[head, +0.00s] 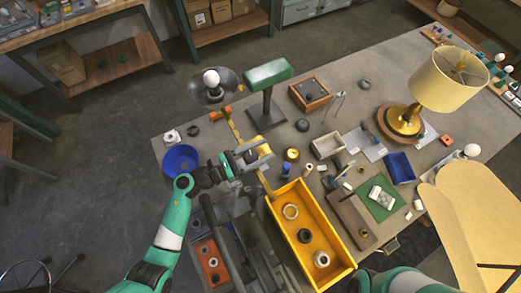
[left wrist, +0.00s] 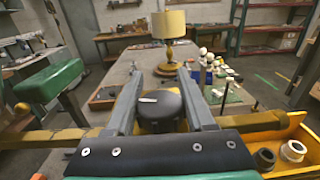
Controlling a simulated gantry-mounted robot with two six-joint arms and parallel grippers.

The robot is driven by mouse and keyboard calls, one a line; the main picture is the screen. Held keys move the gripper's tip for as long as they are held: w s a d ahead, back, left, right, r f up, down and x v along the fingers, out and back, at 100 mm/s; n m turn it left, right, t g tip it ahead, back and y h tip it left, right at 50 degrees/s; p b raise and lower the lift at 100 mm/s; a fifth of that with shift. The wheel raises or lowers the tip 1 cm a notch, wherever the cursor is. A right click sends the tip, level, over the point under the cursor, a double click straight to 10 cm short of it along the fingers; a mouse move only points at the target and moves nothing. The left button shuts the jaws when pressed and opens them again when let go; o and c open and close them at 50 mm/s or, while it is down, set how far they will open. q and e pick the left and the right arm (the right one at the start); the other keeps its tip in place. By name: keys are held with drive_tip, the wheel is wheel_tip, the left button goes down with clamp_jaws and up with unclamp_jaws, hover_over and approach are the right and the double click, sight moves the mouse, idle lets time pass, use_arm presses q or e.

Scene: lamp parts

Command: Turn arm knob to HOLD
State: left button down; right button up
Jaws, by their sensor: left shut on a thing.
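The arm knob (left wrist: 162,108) is round and black with a pale mark on its top, between my left gripper's fingers in the left wrist view. My left gripper (head: 256,153) is shut on the knob; it also shows in the left wrist view (left wrist: 163,92). The knob sits at the yellow lamp arm (head: 236,131), which runs across the left wrist view (left wrist: 45,137) behind the fingers. The arm's dark dish shade (head: 228,88) holds a white bulb (head: 211,78). No HOLD lettering is legible. My right gripper is outside both views.
A yellow tray (head: 328,233) with rings lies just right of my left gripper. A green lamp head (head: 268,73) stands behind it. A blue bowl (head: 181,160) is to the left. A brass table lamp (head: 448,80) and small parts occupy the table's right side.

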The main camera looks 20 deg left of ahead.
use_arm(q)
drive_tip(key=m+g+h+b, duration=0.2)
drive_tip(key=g+b, duration=0.1)
drive_tip(key=shift+s+d+f+m+h, duration=0.2)
drive_tip(key=shift+m+h, duration=0.1)
drive_tip(key=shift+h, duration=0.1)
drive_tip(key=shift+s+d+r+m+g+h+b, duration=0.1)
drive_tip(key=shift+s+r+m+g+h+b, duration=0.1)
drive_tip(key=shift+m+g+h+b, duration=0.5)
drive_tip(key=shift+y, duration=0.3)
drive_tip(key=shift+c, duration=1.3)
unclamp_jaws()
drive_tip(key=b+v, duration=0.1)
drive_tip(key=v, duration=1)
drive_tip(key=shift+s+a+b, duration=0.15)
drive_tip(key=shift+a+b, duration=0.05)
drive_tip(key=shift+b, duration=0.2)
